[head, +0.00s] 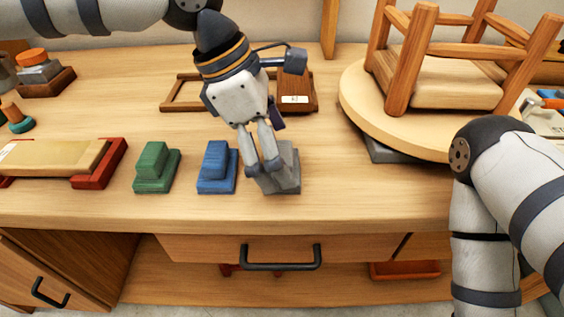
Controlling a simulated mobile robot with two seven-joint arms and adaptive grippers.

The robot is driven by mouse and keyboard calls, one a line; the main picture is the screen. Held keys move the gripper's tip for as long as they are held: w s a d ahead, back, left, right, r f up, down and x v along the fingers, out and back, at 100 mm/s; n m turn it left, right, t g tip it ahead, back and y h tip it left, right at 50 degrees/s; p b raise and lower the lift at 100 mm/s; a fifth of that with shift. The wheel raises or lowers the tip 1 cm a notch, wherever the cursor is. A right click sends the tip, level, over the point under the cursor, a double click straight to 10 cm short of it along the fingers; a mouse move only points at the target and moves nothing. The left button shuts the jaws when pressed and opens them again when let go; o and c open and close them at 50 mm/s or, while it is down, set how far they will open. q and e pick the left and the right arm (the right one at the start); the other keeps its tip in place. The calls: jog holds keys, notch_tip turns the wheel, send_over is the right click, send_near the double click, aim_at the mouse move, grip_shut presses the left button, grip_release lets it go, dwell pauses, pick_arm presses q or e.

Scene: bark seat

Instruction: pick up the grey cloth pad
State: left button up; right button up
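The grey cloth pad (289,175) is a stepped block at the front of the wooden worktop, right of a blue pad (217,168) and a green pad (157,168). My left gripper (263,168) reaches down from above, with its fingertips at the pad's left and front side. The fingers cover part of the pad, and I cannot tell whether they close on it. The pad appears to rest on the worktop. My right arm is at the lower right; its gripper is out of view.
A round wooden seat with an upturned stool frame (430,60) stands at the back right. A wooden frame tray (190,92) lies behind my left gripper. A red-ended holder with a tan block (98,172) is at left. The worktop's front edge is close to the pads.

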pick_arm(q)
jog(key=shift+x, duration=0.85)
jog(key=shift+w, duration=0.15)
jog(key=c, duration=1.3)
pick_arm(e)
jog(key=shift+f, duration=0.1)
pick_arm(q)
notch_tip(320, 180, up, 3)
jog(key=shift+r, duration=0.1)
jog(key=s+a+r+p, duration=0.1)
jog(key=s+r, duration=0.2)
jog(key=s, duration=0.1)
jog(key=s+a+r+p, duration=0.1)
jog(key=s+r, duration=0.2)
jog(key=s, duration=0.2)
jog(key=s+a+r+p, duration=0.1)
jog(key=s+r, duration=0.3)
jog(key=shift+s+a, duration=0.25)
jog(key=shift+s, duration=0.05)
pick_arm(e)
jog(key=shift+t, duration=0.8)
jog(key=w+r, duration=0.3)
jog(key=w, duration=0.1)
jog(key=shift+r, duration=0.4)
